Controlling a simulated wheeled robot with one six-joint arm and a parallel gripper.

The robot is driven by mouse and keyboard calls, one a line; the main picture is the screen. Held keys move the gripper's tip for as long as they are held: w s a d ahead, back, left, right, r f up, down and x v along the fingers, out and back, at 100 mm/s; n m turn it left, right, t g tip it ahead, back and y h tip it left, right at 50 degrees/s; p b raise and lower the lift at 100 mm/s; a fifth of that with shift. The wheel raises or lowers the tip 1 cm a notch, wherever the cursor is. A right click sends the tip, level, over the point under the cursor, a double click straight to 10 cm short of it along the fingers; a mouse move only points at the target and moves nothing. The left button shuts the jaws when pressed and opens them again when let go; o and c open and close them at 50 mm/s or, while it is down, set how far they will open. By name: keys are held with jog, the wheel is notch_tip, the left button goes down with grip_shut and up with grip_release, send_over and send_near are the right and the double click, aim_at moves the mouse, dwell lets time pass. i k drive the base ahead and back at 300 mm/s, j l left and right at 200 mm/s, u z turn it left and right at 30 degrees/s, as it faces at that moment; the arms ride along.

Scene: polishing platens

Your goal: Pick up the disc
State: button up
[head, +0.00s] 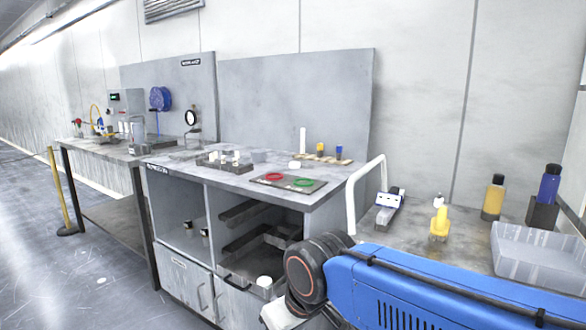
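Several things could be the disc, and I cannot tell which is meant. A small white round piece (264,282) sits low in the open bay of the grey cabinet, close left of my arm. Another white round piece (295,164) lies on the worktop. My blue arm reaches in from the lower right. Its dark joint is in front of the cabinet's right side, and the fingers of my gripper are out of the picture.
The grey cabinet (182,277) has open bays above doors. A white bent rail (350,195) rises at its right end. The right bench (395,232) holds bottles and a clear bin (535,262). Open floor (60,280) lies at the left, with a yellow post (58,190).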

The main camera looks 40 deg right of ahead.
aim_at(292, 164)
jog(key=i+j+z, duration=0.1)
jog(key=z, duration=0.75)
